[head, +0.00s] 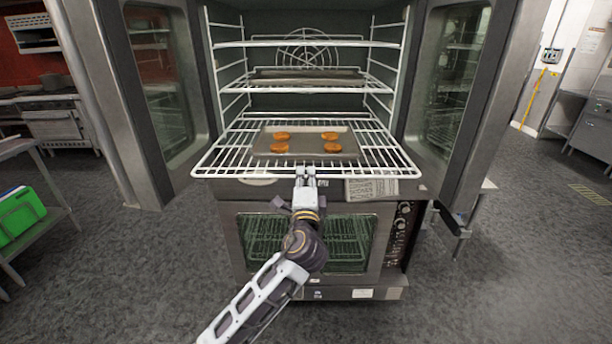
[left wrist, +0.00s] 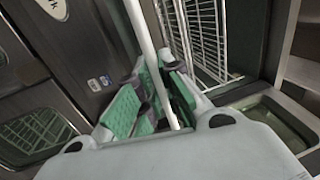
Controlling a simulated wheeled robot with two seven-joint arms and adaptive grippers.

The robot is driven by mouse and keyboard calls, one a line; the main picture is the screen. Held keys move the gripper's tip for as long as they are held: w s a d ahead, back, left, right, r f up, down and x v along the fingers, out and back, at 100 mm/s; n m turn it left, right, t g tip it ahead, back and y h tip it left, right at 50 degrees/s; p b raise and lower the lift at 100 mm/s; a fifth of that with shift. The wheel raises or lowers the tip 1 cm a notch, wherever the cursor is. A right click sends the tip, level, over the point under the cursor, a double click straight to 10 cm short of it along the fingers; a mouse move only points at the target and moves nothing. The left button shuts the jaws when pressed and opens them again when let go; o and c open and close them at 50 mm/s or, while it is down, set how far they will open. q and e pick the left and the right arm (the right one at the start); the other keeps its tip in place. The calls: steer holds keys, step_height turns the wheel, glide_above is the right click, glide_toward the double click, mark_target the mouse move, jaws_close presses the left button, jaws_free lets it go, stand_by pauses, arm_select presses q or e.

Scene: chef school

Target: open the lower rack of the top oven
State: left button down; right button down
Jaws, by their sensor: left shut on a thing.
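The top oven (head: 395,187) stands with both doors swung open. Its lower rack (head: 215,160) is slid out well past the oven front, with a baking tray (head: 265,147) on it carrying several orange-brown round pieces. My left gripper (head: 305,176) is at the middle of the rack's front bar. In the left wrist view the green-padded fingers of my left gripper (left wrist: 148,105) are closed around the white front bar (left wrist: 150,55). My right gripper is not in view.
Two higher racks (head: 310,43) remain inside the oven, the middle one holding a tray (head: 300,75). A second oven (head: 265,238) with a closed glass door sits below. The open left door (head: 165,90) and right door (head: 450,100) flank the rack. A green box (head: 20,215) lies far left.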

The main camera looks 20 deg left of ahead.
arm_select(q)
steer(key=c, duration=1.6)
jaws_free()
steer(key=shift+o, duration=0.2)
steer(key=v, duration=1.2)
